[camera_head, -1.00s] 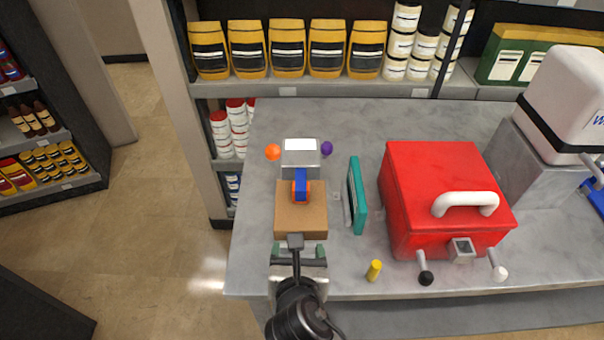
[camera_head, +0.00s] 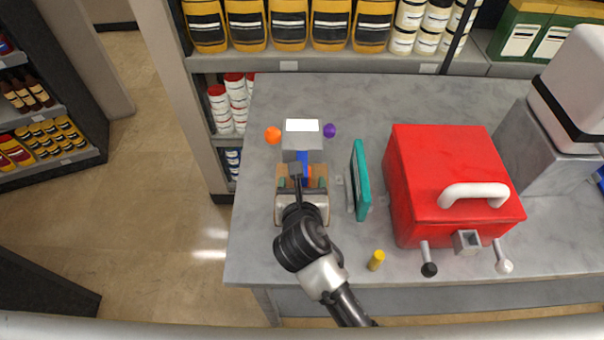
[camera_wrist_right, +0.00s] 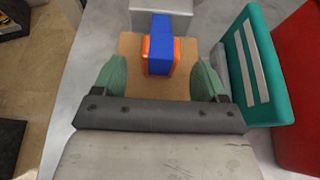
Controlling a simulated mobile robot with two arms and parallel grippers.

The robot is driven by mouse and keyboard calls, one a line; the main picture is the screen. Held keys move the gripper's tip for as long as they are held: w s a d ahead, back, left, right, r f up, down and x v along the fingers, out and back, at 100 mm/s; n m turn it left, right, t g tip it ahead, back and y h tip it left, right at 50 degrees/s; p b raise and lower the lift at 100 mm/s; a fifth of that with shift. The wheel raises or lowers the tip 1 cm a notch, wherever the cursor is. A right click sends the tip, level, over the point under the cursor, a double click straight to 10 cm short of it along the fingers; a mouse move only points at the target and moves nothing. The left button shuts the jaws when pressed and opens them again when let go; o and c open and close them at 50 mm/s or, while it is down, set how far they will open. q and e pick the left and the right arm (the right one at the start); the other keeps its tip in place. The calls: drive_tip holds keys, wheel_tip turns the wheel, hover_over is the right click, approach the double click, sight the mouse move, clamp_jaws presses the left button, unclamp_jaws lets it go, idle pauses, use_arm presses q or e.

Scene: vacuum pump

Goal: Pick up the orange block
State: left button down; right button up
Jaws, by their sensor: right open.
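The orange block (camera_wrist_right: 147,54) sits on a brown box top (camera_wrist_right: 128,47) in the right wrist view, with a blue piece (camera_wrist_right: 161,38) covering its middle. Only its orange edges show clearly. In the head view my right arm hides most of it, and a sliver of the blue piece (camera_head: 302,158) shows. My right gripper (camera_wrist_right: 160,62) is open. Its two green fingertips stand left and right of the block, apart from it, with a gap on each side. The right gripper also shows in the head view (camera_head: 302,183), over the brown box. My left gripper is not in view.
A grey device (camera_head: 302,140) stands behind the box, between an orange ball (camera_head: 273,135) and a purple ball (camera_head: 329,130). A teal panel (camera_head: 360,180) stands close to its right. A red case (camera_head: 430,165) and a yellow cylinder (camera_head: 376,260) are further right on the grey counter (camera_head: 255,230).

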drive_tip(key=shift+x, duration=1.15)
drive_tip(key=c, duration=1)
